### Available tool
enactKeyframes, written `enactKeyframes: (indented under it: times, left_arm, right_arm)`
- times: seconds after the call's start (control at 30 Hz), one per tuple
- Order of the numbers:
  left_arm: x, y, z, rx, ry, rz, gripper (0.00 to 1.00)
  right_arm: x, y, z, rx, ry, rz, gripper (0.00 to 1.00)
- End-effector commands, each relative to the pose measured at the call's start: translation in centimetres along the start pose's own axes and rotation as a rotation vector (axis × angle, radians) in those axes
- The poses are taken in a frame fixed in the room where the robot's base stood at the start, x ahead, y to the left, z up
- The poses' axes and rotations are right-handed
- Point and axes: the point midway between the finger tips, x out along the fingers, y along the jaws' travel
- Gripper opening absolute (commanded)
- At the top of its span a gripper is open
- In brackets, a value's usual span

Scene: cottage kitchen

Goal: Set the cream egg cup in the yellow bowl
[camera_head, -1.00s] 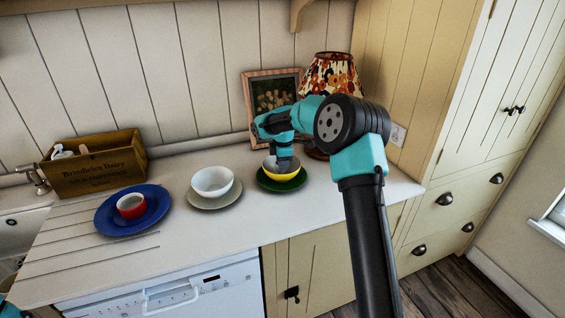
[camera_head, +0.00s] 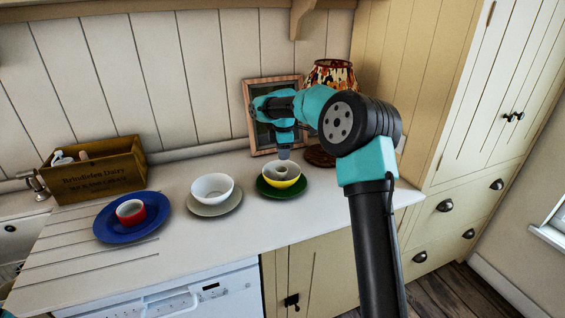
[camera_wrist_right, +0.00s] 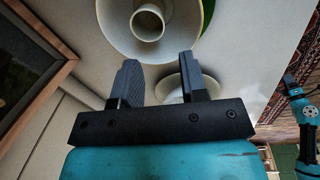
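The yellow bowl (camera_head: 290,184) stands on a dark green plate (camera_head: 267,190) on the counter. The cream egg cup (camera_head: 281,170) stands inside it and looks upright. In the right wrist view the egg cup (camera_wrist_right: 148,24) shows as a pale ring inside the bowl (camera_wrist_right: 182,25), which is cut off by the top edge. My right gripper (camera_head: 284,154) is above the bowl, apart from the cup. In its wrist view the fingers (camera_wrist_right: 160,80) are spread with nothing held between them. My left gripper (camera_wrist_right: 291,78) shows small and dark at the right edge there; its opening is unclear.
Left of the yellow bowl, a white bowl (camera_head: 212,187) stands on a pale saucer (camera_head: 228,208). Further left, a red cup (camera_head: 130,211) stands on a blue plate (camera_head: 150,228). A wooden box (camera_head: 95,176), picture frame (camera_head: 256,92) and patterned lamp (camera_head: 330,75) stand at the back.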

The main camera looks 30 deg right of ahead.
Motion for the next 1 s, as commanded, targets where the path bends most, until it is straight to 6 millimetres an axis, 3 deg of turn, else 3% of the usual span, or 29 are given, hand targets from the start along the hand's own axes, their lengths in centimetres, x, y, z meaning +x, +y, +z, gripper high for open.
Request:
enactKeyframes:
  times: [0.1,0.3,1.0]
  left_arm:
    - [0.0,0.0,0.0,0.000,0.000,0.000,0.43]
    - [0.0,0.0,0.0,0.000,0.000,0.000,0.43]
    - [0.0,0.0,0.0,0.000,0.000,0.000,0.43]
  right_arm:
    - [-2.2,0.1,0.0,0.000,0.001,0.004,0.40]
    - [-4.1,0.0,0.0,0.000,0.001,0.000,0.40]
    - [-4.3,0.0,0.0,0.000,0.000,0.000,0.40]
